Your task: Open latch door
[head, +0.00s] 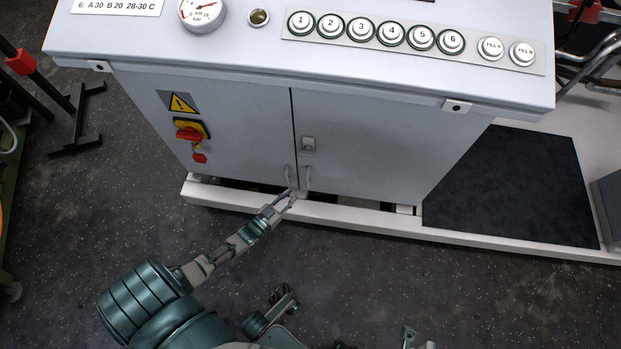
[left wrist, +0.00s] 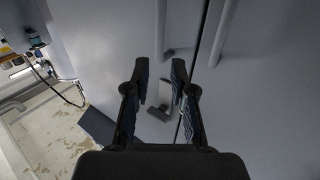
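The grey cabinet has two doors, left (head: 235,130) and right (head: 385,140), both closed along a dark seam. A small latch (head: 309,144) sits on the right door beside the seam, above two bar handles (head: 307,178). In the left wrist view the latch (left wrist: 160,111) shows beyond and between my fingers, and the handles (left wrist: 161,28) show near the top. My left gripper (head: 291,193) is at the doors' lower edge, near the handles. The wrist view shows its fingers (left wrist: 161,78) apart with nothing between them. I cannot clearly identify my right gripper.
A red and yellow switch (head: 190,133) is on the left door. Numbered buttons (head: 375,33) and a gauge (head: 202,10) are on the top panel. A white base beam (head: 350,219) runs below the doors. A dark mat (head: 510,185) lies right.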

